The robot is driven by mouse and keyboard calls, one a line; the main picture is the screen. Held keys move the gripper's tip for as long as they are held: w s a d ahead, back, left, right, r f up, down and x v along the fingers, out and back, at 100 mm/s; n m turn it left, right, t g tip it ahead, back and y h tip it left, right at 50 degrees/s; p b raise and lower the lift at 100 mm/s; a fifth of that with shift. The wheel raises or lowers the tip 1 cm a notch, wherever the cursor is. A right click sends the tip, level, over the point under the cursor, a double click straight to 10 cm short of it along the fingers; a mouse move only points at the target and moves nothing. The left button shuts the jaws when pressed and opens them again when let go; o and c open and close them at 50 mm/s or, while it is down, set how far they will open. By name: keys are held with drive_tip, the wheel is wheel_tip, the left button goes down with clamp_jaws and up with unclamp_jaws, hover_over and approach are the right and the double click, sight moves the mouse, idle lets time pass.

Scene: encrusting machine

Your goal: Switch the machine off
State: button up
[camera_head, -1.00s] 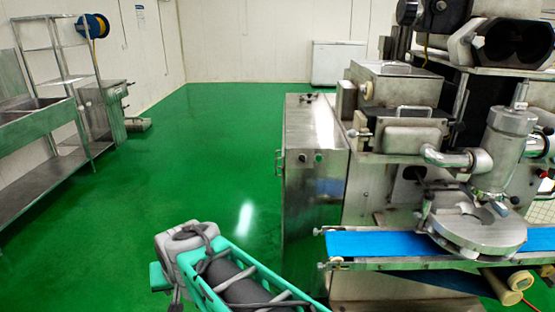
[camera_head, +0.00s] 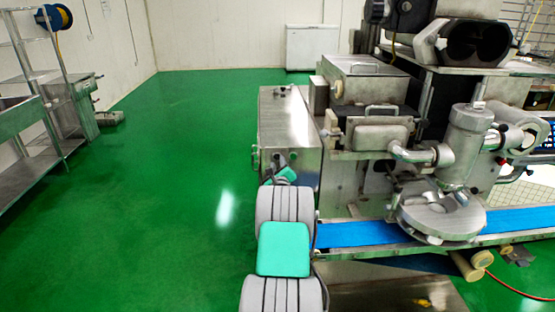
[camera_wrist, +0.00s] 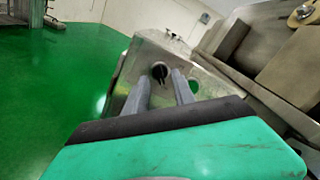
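The encrusting machine (camera_head: 375,140) stands at the right, with a steel cabinet (camera_head: 288,115) on its left side. In the wrist view, a dark rotary switch (camera_wrist: 160,71) sits on the cabinet's face (camera_wrist: 133,68). My gripper (camera_wrist: 162,80) is open, its two grey fingers pointing at the switch, one on each side of it in the picture. I cannot tell whether they touch it. In the head view my gripper (camera_head: 280,164) is close to the cabinet front, and my arm and hand hide part of that face, including the switch.
A blue conveyor belt (camera_head: 350,233) runs along the machine's front, just right of my arm. A steel sink and shelf unit (camera_head: 30,130) stands at the left. A white chest (camera_head: 312,47) is at the back wall. The green floor (camera_head: 150,200) left of the machine is clear.

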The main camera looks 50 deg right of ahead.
drive_tip(key=shift+x, duration=0.95)
clamp_jaws()
